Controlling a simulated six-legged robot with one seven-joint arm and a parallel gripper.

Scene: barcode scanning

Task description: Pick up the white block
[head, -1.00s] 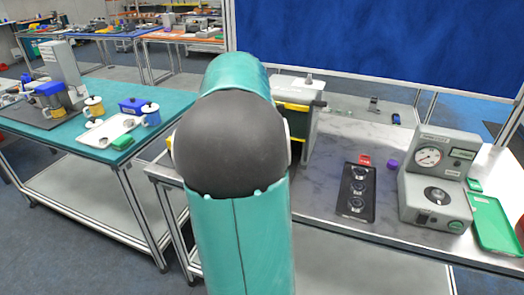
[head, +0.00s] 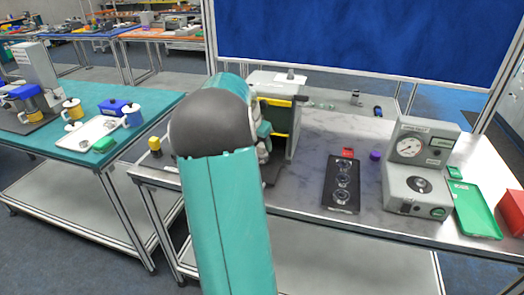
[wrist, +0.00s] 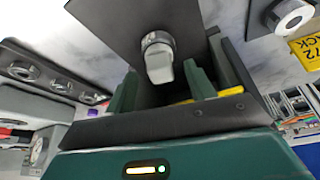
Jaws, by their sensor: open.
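My gripper (wrist: 160,88) is open in the wrist view, with dark green fingers apart. A light grey piece with a round metallic collar (wrist: 158,60) shows just beyond and between the fingers. It stands on a dark plate (wrist: 112,22); I cannot tell whether it is the white block or a knob. No finger is seen closed on it. In the head view my arm hides the gripper and most of the area beneath it, and I cannot make out a white block for certain.
A black three-dial panel (head: 342,184), a grey gauge unit (head: 420,165) and a green tray (head: 476,208) stand to the right on the marble-topped bench. Marble between panel and housing (head: 308,165) is clear.

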